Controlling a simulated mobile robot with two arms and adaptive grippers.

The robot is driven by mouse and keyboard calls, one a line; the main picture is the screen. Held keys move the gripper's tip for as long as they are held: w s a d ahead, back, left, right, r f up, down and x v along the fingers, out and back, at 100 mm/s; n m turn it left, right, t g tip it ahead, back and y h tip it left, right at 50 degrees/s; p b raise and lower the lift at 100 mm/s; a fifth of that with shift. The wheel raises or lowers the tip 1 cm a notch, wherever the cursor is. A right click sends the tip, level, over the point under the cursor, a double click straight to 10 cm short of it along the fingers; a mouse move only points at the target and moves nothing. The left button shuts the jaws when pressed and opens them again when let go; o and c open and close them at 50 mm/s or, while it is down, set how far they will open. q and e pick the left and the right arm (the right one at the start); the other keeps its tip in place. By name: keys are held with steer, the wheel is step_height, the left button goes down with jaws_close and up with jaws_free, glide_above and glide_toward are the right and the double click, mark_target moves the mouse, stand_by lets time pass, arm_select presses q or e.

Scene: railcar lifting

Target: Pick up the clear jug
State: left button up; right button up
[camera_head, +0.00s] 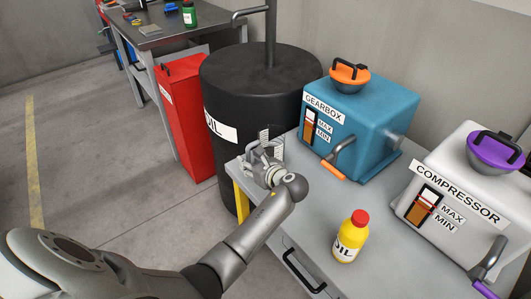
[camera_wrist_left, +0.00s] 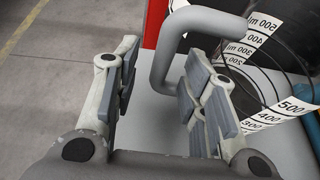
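My right gripper is not in view.
A yellow oil bottle (camera_head: 350,238) with a red cap stands on the bench. Behind are a blue gearbox (camera_head: 375,115) and a white compressor (camera_head: 462,165). A black oil drum (camera_head: 245,80) and a red cabinet (camera_head: 185,110) stand beyond the jug. The floor at left is clear.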

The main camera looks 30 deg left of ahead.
arm_select(q)
jaws_close()
steer(key=shift+r, duration=0.1)
stand_by(0.3)
